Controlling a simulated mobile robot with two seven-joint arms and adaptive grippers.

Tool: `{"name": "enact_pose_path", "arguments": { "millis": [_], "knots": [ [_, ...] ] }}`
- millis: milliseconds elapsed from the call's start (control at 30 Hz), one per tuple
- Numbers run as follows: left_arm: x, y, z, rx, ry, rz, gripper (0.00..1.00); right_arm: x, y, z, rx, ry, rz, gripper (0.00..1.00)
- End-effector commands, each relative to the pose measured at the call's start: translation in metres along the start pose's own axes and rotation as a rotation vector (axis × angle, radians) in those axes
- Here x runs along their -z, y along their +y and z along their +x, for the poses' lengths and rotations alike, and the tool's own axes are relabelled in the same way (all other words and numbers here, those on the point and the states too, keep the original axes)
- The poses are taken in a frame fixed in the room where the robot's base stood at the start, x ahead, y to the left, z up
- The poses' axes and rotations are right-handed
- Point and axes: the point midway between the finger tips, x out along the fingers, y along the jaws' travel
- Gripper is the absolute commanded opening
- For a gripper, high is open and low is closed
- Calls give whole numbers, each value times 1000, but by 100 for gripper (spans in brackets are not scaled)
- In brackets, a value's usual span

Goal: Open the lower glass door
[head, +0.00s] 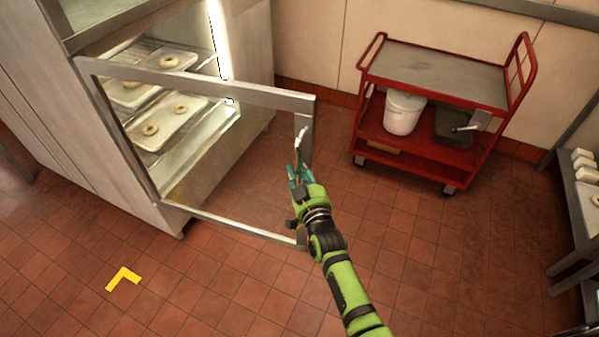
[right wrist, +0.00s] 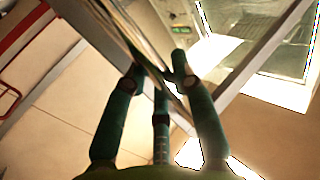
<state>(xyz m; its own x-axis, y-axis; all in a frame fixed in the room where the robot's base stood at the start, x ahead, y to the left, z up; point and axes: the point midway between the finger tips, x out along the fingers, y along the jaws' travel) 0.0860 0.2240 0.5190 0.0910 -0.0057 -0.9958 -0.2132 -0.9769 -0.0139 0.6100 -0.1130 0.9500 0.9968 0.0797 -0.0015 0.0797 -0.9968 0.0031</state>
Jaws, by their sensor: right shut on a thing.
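The lower glass door (head: 195,88) of the cabinet stands swung outward in the head view, its metal frame around clear glass. Its free edge is at the right, away from the cabinet opening. My right gripper (head: 298,174) is at that free edge, at the handle (head: 301,140). In the right wrist view the green fingers of my right gripper (right wrist: 160,82) close around the door's edge part (right wrist: 140,45). The exact contact is partly hidden by the fingers. My left gripper is not in view.
The cabinet (head: 110,170) holds trays (head: 160,60) with ring-shaped pastries. A red cart (head: 430,165) with a white bucket (head: 403,112) stands to the right. A rack (head: 575,200) is at the far right. The tiled floor between door and cart is clear.

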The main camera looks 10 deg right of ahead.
Motion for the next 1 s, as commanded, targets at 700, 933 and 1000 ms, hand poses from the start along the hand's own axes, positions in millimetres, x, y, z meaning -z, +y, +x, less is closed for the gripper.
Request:
{"name": "enact_pose_path", "arguments": {
  "millis": [700,933,1000],
  "knots": [
    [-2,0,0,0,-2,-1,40,-1,1,-8,-2,-1,0,51],
    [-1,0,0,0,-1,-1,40,-2,2,-50,-2,-3,0,51],
    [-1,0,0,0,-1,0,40,-2,2,-66,-3,-3,0,51]
  ]
}}
